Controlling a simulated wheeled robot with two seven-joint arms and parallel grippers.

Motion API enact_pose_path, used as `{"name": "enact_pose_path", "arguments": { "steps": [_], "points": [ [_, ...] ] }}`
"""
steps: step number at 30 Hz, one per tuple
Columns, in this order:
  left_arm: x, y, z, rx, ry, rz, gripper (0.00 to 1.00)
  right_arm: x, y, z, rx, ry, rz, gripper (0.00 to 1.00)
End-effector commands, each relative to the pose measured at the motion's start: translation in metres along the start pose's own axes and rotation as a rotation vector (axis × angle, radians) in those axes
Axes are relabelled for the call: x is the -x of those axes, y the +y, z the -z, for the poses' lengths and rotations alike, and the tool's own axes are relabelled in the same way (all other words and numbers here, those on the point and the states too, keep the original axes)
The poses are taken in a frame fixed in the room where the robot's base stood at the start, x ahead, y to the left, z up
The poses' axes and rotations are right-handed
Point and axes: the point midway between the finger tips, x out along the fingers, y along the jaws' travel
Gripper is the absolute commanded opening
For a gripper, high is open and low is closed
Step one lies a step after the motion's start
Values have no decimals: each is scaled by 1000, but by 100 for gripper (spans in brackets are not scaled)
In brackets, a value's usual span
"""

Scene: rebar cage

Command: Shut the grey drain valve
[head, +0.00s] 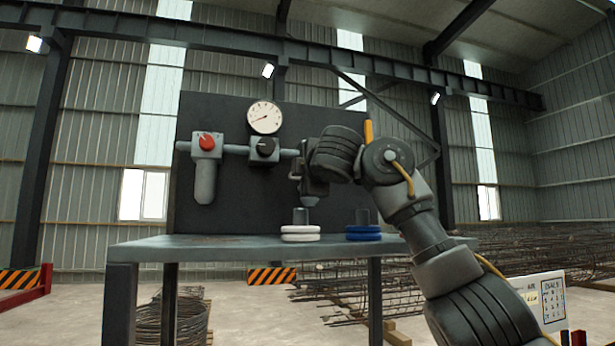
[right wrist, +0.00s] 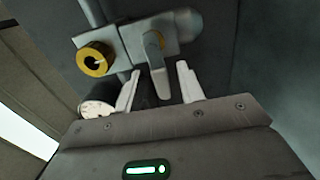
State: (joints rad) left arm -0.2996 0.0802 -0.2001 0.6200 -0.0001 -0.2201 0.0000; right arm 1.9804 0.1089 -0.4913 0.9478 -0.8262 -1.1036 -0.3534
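The grey drain valve shows in the right wrist view as a grey lever (right wrist: 154,52) on a grey pipe block, with a yellow part behind the lever. The lever hangs down, slightly tilted. My right gripper (right wrist: 159,70) is open, with its two pale fingers apart. The lever's lower end lies between the fingertips in this view; I cannot tell whether they touch it. In the head view my right arm (head: 415,210) reaches in from the right, and its wrist hides most of the valve. My left gripper is not in view.
A yellow-ringed port (right wrist: 95,59) sits left of the lever. White rings (head: 300,234) and blue rings (head: 363,233) lie on the bench (head: 200,248) below.

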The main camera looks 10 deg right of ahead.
Motion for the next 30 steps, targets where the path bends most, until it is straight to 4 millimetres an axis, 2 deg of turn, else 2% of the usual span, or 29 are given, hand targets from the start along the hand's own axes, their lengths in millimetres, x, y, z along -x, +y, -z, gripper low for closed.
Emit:
{"name": "enact_pose_path", "arguments": {
  "steps": [7, 11, 15, 21, 25, 30],
  "points": [
    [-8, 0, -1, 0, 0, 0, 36, 8, -2, 1, 0, 3, -1, 38],
    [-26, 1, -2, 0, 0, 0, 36, 28, -6, 0, 1, 2, -4, 38],
    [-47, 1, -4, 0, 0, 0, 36, 58, -7, 1, -1, 3, -5, 38],
    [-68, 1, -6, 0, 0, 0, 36, 92, -4, 1, -1, 2, -3, 38],
    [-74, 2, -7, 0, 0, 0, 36, 103, -2, 0, -1, 0, -1, 38],
    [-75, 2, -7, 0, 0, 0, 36, 108, -1, 0, 0, 0, 0, 38]
  ]
}}
